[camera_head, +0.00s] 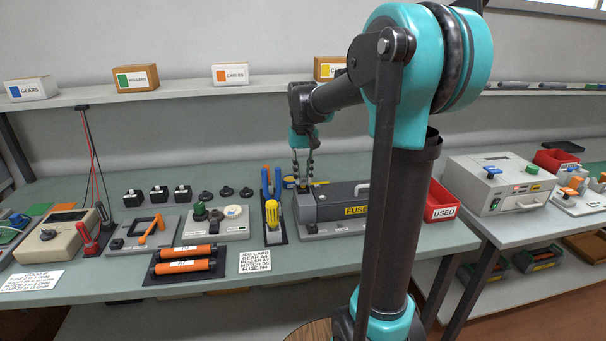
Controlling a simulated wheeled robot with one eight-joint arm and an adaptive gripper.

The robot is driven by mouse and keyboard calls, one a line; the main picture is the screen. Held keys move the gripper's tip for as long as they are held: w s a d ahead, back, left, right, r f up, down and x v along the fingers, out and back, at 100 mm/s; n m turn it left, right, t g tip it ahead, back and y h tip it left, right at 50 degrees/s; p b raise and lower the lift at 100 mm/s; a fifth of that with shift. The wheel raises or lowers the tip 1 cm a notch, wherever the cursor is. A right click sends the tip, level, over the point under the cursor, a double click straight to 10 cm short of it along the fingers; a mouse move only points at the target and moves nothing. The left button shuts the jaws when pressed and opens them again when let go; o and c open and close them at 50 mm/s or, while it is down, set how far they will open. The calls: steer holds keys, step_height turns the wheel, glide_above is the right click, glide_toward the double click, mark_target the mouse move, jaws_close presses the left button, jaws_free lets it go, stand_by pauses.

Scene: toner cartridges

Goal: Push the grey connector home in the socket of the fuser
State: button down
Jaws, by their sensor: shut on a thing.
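The fuser (328,212) is a long dark grey unit with a yellow label and a handle on top. It stands on a light grey base on the bench, partly hidden on its right by my arm. My gripper (303,182) points down over the fuser's left end and is shut on a small piece, which I take to be the grey connector. The connector is too small and too covered by the fingers to make out clearly. The socket is also hidden at the fingertips, so I cannot tell how deep the connector sits.
A red USED bin (441,207) is to the right. Orange rollers (186,252) and a job card (262,261) lie front left.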

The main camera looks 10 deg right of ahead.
steer(key=shift+f, duration=0.8)
stand_by(0.9)
steer(key=c, duration=1.3)
jaws_free()
